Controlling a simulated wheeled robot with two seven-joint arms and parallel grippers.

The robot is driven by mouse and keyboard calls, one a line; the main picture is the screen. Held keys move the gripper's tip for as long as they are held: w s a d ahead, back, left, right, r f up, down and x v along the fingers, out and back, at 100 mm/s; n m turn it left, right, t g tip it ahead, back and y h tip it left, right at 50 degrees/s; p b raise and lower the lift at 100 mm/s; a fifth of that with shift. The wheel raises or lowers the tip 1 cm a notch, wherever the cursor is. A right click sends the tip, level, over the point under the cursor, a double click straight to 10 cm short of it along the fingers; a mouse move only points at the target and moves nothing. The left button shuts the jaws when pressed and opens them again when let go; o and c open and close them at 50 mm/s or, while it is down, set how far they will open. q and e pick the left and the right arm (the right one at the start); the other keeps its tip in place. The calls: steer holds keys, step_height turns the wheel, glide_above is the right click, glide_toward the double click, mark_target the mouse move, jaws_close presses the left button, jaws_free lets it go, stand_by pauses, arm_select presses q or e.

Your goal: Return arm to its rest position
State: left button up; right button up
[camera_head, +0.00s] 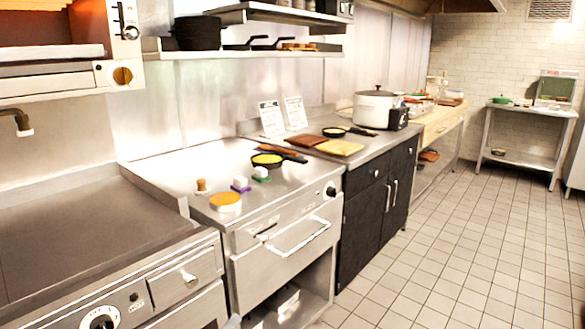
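Neither of my grippers can be made out in the head view. A small pale shape at the bottom edge, left of centre, is too cut off to tell what it is. The steel counter (160,160) in the middle bears a dark pan (285,154) with something yellow in it, a round orange-topped container (226,201), and several small brush-like items, one with a purple base (241,184) and one with a green base (261,174).
A flat griddle (80,235) is at the left front. A large white pot (375,108), a brown board (306,141) and a yellow board (340,147) are on the counter beyond. Shelves (245,54) hang above. The tiled floor (450,250) on the right is clear.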

arm_select(q)
steer(key=s+a+f+m+g+y, duration=0.2)
steer(key=s+f+m+g, duration=0.35)
steer(key=s+f, duration=1)
steer(key=s+a+f+m+g+y, duration=0.1)
steer(key=s+a+f+m+g, duration=0.15)
steer(key=s, duration=0.75)
steer(key=s+a+f+m+g+y, duration=0.15)
steer(key=s+g, duration=0.25)
steer(key=s, duration=0.6)
step_height(320, 180, down, 23)
steer(key=w+d+t+h+p, duration=0.1)
steer(key=w+d+t+p, duration=0.1)
steer(key=p, duration=0.8)
steer(key=shift+d+f, duration=0.15)
steer(key=shift+d, duration=0.25)
arm_select(e)
steer(key=a+f+t, duration=0.1)
steer(key=f, duration=0.9)
steer(key=w+a+f+t+y, duration=0.1)
steer(key=a+f, duration=0.1)
steer(key=f, duration=0.9)
steer(key=shift+w+f, duration=0.25)
steer(key=shift+a, duration=0.1)
